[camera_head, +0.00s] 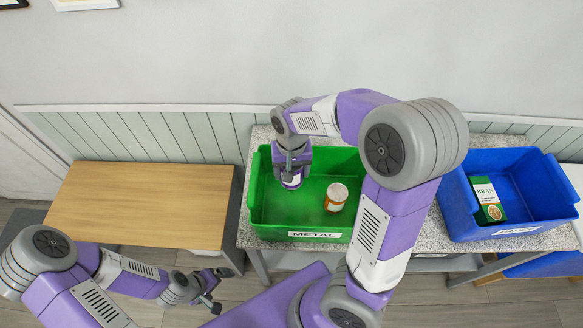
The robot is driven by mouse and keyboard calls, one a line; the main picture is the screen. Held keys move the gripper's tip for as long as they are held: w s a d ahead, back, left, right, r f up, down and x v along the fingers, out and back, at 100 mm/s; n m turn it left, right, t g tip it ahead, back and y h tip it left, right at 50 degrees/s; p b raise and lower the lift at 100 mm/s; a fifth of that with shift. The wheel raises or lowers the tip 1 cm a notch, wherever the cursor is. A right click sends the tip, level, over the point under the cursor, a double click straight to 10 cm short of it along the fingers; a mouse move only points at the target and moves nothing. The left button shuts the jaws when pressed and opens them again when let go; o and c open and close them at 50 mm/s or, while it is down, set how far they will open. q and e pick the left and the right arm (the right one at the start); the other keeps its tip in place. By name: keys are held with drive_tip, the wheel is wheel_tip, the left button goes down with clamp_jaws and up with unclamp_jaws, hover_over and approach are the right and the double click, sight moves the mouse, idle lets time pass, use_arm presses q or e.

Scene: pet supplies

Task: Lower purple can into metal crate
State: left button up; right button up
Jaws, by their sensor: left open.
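The green metal crate (262,217) stands on the speckled counter, with a "METAL" label on its front. The purple can (292,182), with a white label band, is upright over the left part of the crate, within its rim as seen from above. Its height over the crate floor is hard to tell. My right gripper (292,170) points down and is shut on the can's top, hiding that end. My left gripper (214,290) is open and empty, low at the left, away from the crate.
A white and orange can (337,197) sits in the crate, right of the purple can. A blue crate (541,190) at the right holds a green and white BRAN box (487,199). A bare wooden table (145,205) stands at the left. A wall is behind.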

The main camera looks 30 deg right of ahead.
wheel_tip(320, 180, down, 12)
drive_tip(key=b, duration=0.9)
idle(1.1)
drive_tip(key=shift+f+b, duration=1.9)
drive_tip(key=shift+f, duration=0.65)
idle(1.3)
drive_tip(key=o, duration=1.1)
drive_tip(key=shift+r, duration=0.15)
wheel_tip(320, 180, up, 7)
drive_tip(key=p, duration=0.2)
drive_tip(key=shift+r, duration=0.2)
